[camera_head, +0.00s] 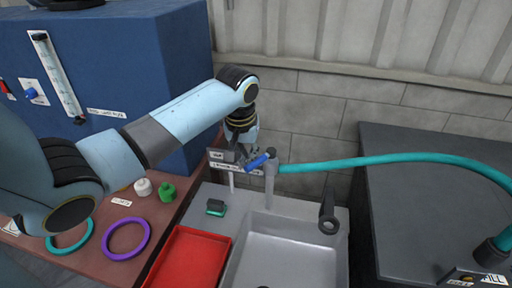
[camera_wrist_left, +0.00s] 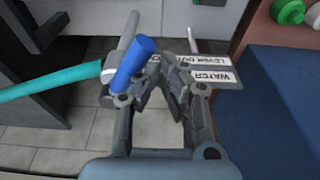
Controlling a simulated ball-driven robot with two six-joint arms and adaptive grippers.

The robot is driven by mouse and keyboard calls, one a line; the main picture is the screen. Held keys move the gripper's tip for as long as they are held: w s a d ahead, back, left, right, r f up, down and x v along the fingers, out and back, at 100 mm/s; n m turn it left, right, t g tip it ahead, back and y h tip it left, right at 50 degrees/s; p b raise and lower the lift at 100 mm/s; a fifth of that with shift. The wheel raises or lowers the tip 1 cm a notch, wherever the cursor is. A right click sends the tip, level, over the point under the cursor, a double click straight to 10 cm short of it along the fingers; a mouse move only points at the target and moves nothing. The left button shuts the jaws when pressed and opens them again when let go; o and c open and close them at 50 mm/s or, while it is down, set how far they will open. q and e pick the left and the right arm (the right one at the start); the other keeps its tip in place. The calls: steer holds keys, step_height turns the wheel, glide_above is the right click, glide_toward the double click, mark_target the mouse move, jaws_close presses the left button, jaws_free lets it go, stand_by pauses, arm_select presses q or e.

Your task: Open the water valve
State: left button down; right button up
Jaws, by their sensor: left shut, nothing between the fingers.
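The water valve is a blue lever (camera_head: 257,161) on a grey standpipe (camera_head: 270,188) behind the sink. A teal hose runs from the pipe to the right. In the left wrist view the blue lever (camera_wrist_left: 132,62) lies just left of my fingers, slanting up to the right. My left gripper (camera_head: 245,155) is at the lever, with its fingertips closed together and empty. It also shows in the left wrist view (camera_wrist_left: 161,66), close beside the lever; whether they touch I cannot tell. White labels reading WATER (camera_wrist_left: 212,82) and LEVER OUT sit behind the fingers. My right gripper is not in view.
A grey sink (camera_head: 290,250) lies in front of the pipe, with a dark sponge (camera_head: 216,207) on its rim. A red tray (camera_head: 190,258) and purple ring (camera_head: 127,238) are left. A blue cabinet (camera_head: 150,60) stands behind my left arm. A dark bench (camera_head: 420,200) is at right.

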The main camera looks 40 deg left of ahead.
arm_select(q)
step_height(320, 180, up, 7)
stand_by(0.5)
steer(key=shift+f, duration=0.1)
